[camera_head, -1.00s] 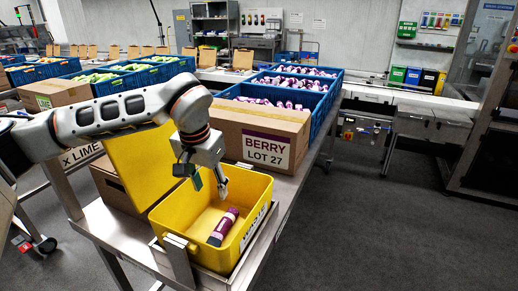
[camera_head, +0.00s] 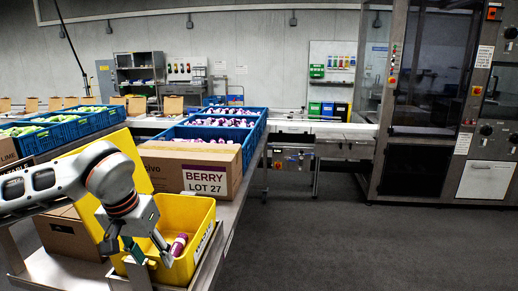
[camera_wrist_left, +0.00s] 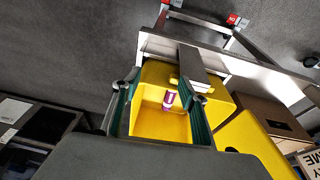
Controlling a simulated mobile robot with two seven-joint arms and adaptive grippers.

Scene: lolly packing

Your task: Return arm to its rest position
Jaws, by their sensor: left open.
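My left gripper (camera_head: 143,252) is open and empty. In the head view it is in front of the left part of a yellow bin (camera_head: 203,243), with its fingers pointing down. A purple lolly (camera_head: 179,246) with a pale band lies in the bin, partly hidden behind a finger and the rim. In the left wrist view the lolly (camera_wrist_left: 168,99) lies on the bin floor, seen between the spread fingers (camera_wrist_left: 160,110) and apart from them. My right gripper is in neither view.
A cardboard box (camera_head: 165,168) marked BERRY LOT 27 stands behind the bin on the metal bench (camera_head: 226,217). A yellow lid or panel (camera_head: 90,213) leans at the bin's left. Blue crates (camera_head: 247,131) of purple lollies stand behind. The floor (camera_head: 340,235) to the right is clear.

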